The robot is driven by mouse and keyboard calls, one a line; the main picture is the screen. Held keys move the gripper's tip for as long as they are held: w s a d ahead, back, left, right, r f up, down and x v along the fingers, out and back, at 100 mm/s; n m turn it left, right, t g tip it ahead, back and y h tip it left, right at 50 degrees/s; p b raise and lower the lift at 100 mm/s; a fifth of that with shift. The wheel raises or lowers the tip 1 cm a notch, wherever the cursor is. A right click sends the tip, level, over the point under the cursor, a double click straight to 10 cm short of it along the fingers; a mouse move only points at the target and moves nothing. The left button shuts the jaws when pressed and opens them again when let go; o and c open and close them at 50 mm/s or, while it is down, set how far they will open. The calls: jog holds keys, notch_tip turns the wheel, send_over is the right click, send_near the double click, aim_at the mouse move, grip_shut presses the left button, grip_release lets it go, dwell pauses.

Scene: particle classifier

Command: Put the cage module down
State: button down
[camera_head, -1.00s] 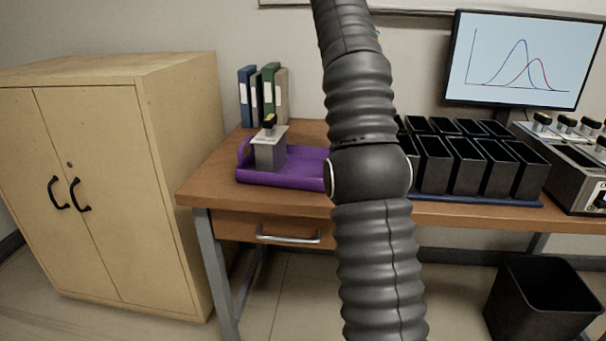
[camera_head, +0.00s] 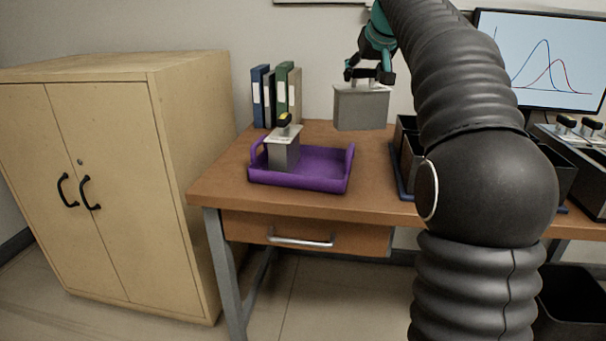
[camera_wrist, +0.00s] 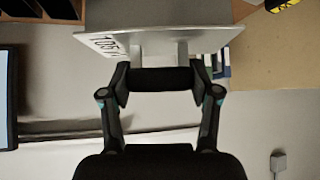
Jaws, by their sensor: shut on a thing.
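The cage module (camera_head: 361,108) is a grey box with a light flat top plate. It hangs in the air above the desk, to the right of the purple tray. My gripper (camera_head: 369,75) is shut on the handle at its top. In the wrist view the module's plate (camera_wrist: 205,38) carries a partly readable printed label, and my gripper (camera_wrist: 160,78) closes around the dark handle. A similar grey module (camera_head: 285,153) with a black and yellow knob stands upright in the left part of the purple tray (camera_head: 310,183).
The right part of the tray is empty. Upright binders (camera_head: 276,95) stand behind it. Black bins (camera_head: 407,150) are partly hidden behind my arm. A monitor (camera_head: 548,62) is at the back right, and a wooden cabinet (camera_head: 120,190) stands left of the desk (camera_head: 225,190).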

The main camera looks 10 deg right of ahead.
jog(key=a+f+n+g+y+b, duration=0.25)
jog(key=a+n+y, duration=0.35)
jog(key=a+n, duration=0.3)
notch_tip(320, 180, down, 8)
jog(key=b, duration=0.3)
jog(key=shift+s+f, duration=0.25)
jog(key=shift+s, duration=0.05)
jog(key=shift+a, duration=0.1)
jog(key=shift+f+b, duration=0.35)
jog(key=shift+b, duration=0.1)
jog(key=shift+c, duration=1.3)
grip_release()
jog(key=p+v, duration=0.2)
jog(key=v, duration=1)
jog(key=shift+r+p, duration=0.35)
